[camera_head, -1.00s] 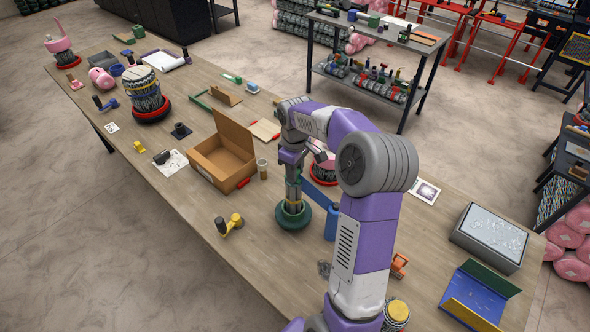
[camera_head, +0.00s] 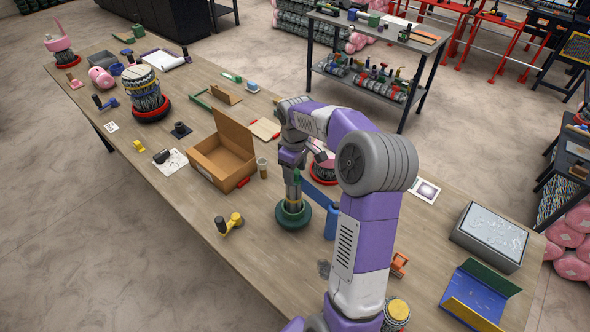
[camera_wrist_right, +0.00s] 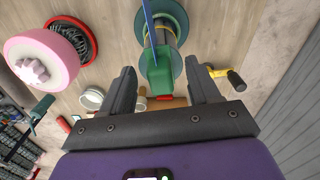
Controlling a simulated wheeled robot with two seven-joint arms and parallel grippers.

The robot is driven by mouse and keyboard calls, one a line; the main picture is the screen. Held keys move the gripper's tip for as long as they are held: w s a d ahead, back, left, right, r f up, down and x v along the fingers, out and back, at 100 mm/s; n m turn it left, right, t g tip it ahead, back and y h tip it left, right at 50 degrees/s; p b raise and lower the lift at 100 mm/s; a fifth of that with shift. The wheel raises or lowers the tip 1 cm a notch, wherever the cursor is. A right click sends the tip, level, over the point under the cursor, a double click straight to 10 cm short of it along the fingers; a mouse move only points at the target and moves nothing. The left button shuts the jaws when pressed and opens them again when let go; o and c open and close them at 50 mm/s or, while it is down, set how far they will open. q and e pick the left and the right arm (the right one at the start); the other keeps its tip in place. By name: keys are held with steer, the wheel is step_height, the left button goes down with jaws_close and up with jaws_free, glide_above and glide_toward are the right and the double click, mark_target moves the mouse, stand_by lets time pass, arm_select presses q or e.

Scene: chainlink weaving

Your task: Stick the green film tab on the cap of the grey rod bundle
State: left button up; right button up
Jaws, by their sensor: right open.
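The grey rod bundle (camera_head: 293,196) stands upright in a dark green round base (camera_head: 292,217) on the table, under my right arm. A green piece, which looks like the film tab (camera_wrist_right: 158,74), shows at the bundle's top end in the right wrist view, between my fingers. Its green also shows just below the gripper in the head view. My right gripper (camera_wrist_right: 158,92) is open, with a finger on each side of the green piece and gaps beside it. Whether the tab lies flat on the cap is unclear, as the cap is mostly hidden. My left gripper is not in view.
A blue strip (camera_head: 318,195) and blue container (camera_head: 331,223) stand close right of the bundle. A pink-topped item with a red base (camera_wrist_right: 45,58) is nearby. An open cardboard box (camera_head: 222,160) and a yellow-and-black tool (camera_head: 229,224) lie left. The table front-left of the bundle is clear.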

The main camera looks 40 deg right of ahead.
steer(key=shift+r, duration=0.1)
step_height(320, 180, up, 7)
steer(key=shift+r, duration=0.2)
stand_by(0.7)
